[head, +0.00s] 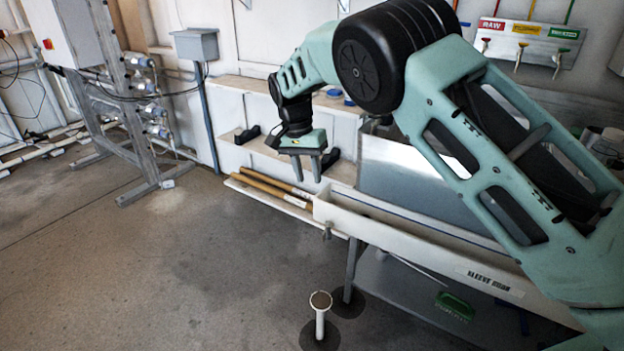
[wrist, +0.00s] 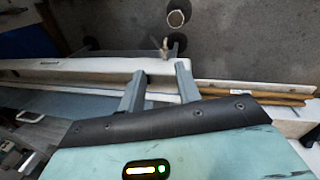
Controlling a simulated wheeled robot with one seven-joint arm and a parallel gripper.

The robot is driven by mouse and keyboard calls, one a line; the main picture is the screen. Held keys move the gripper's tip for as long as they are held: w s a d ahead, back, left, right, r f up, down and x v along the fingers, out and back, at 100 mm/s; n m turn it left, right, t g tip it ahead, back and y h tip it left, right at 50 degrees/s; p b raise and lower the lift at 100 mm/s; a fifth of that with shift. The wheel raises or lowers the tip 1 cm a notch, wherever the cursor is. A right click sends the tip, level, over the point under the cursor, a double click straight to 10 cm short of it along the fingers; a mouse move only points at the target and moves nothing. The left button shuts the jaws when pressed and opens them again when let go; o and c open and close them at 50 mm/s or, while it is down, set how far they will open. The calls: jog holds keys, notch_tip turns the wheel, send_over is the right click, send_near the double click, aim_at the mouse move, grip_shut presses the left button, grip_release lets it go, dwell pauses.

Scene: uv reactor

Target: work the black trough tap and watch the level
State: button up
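A long white trough (head: 345,221), its front labelled "SLEEVE" and a second word I cannot read surely, runs from the middle to the lower right in the head view. A small tap (head: 327,231) sits low at its near left end. It looks greyish rather than black. The tap (wrist: 168,46) shows beyond my fingertips in the wrist view, and its handle position is too small to tell. My gripper (head: 307,176) is open and empty above and behind the trough's left end. The trough wall (wrist: 110,68) also shows in the wrist view. No water level can be made out.
A white upright pipe (head: 320,302) with an open top stands on the floor below the tap. Wooden-coloured rods (head: 272,186) lie on a ledge left of the trough. A labelled panel (head: 527,42) with several small taps hangs at upper right.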

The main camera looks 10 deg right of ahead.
aim_at(329, 233)
jog(key=shift+d, duration=0.1)
jog(key=d+f+n, duration=0.1)
jog(key=f, duration=0.4)
jog(key=s+d+f+n+p, duration=0.1)
jog(key=d+f+n, duration=0.1)
jog(key=f, duration=0.4)
jog(key=s+d+f+n+p, duration=0.1)
jog(key=f+n, duration=0.1)
jog(key=f, duration=0.4)
jog(key=shift+s+d+t, duration=0.25)
jog(key=shift+d+t, duration=0.1)
jog(key=shift+t, duration=0.05)
grip_shut()
